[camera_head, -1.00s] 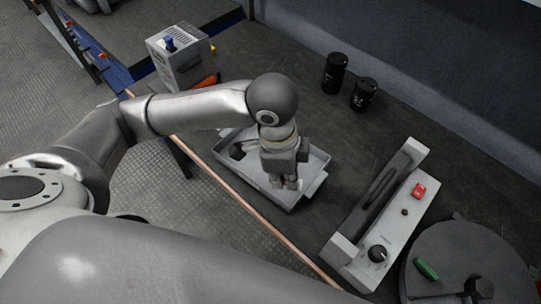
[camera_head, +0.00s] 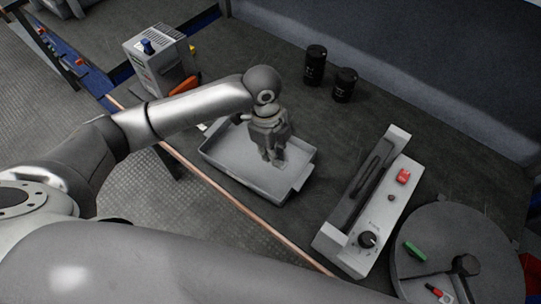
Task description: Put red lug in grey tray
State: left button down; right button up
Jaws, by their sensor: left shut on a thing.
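The grey tray (camera_head: 237,174) lies on the dark bench at the centre, open side up. My left gripper (camera_head: 273,160) points down over the tray, its fingers in front of the tray's inside. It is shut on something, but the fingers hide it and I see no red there. A small red piece with a pale end (camera_head: 434,290) lies on the round grey disc (camera_head: 450,228) at the lower right. It is too small to tell whether it is a red lug. My right gripper is out of view.
A green piece (camera_head: 415,251) lies on the disc. A pale device with a red button (camera_head: 362,238) stands right of the tray. Two black cylinders (camera_head: 315,66) stand behind. A grey box (camera_head: 155,60) and an orange-handled tool (camera_head: 185,85) lie back left.

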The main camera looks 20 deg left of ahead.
pick_arm(q)
jog(key=w+f, duration=0.1)
jog(key=w+a+f, duration=0.1)
jog(key=shift+a+f, duration=0.1)
jog(key=shift+f, duration=1.8)
jog(key=shift+f, duration=0.15)
jog(key=shift+f, duration=0.1)
jog(key=c, duration=1.5)
grip_release()
notch_tip(320, 180, up, 12)
jog(key=a, duration=0.1)
jog(key=shift+w+a+r, duration=0.15)
jog(key=shift+a+r, duration=0.05)
jog(key=shift+r, duration=0.05)
